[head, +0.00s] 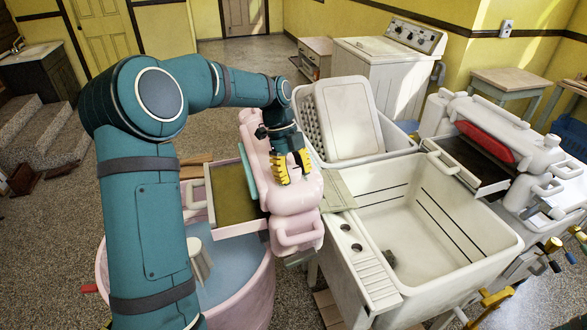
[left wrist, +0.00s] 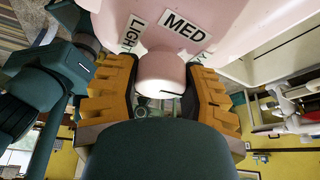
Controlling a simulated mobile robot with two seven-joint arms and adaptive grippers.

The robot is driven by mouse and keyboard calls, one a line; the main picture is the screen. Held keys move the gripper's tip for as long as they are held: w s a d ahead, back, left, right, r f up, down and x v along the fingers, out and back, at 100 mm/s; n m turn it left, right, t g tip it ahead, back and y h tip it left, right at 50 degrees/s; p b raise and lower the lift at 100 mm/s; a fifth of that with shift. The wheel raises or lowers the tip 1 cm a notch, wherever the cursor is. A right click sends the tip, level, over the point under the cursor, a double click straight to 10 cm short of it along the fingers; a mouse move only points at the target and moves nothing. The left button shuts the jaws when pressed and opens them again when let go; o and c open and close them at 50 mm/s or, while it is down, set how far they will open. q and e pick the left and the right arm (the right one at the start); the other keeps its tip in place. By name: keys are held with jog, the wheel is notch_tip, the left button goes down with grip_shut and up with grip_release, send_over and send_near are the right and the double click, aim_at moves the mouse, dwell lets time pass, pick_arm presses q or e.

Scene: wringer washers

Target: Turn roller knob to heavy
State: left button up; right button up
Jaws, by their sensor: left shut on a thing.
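The pink roller unit (head: 295,195) stands on the pink washer tub (head: 262,300). My left gripper (head: 290,168) is on top of this unit, its yellow fingers pointing down. In the left wrist view the pink round roller knob (left wrist: 166,74) sits between the yellow fingers, which are shut on its sides. A MED label (left wrist: 185,25) lies just beyond the knob. A LIGHT label (left wrist: 131,32) is to its left, and a third label to its right is mostly hidden, with only its end letters showing. A dark line marks the knob; which label it points to I cannot tell.
A white double sink (head: 490,238) stands right of the pink washer, with a ribbed washboard-like basket (head: 345,115) at its back. A white wringer with a red part (head: 485,143) is farther right. Stone steps (head: 45,135) are at the left. Open floor lies behind.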

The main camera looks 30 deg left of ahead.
pick_arm(q)
jog(key=shift+m, duration=0.7)
jog(key=o, duration=1.2)
jog(key=v, duration=1.2)
jog(key=shift+w, duration=0.25)
jog(key=shift+d, duration=0.1)
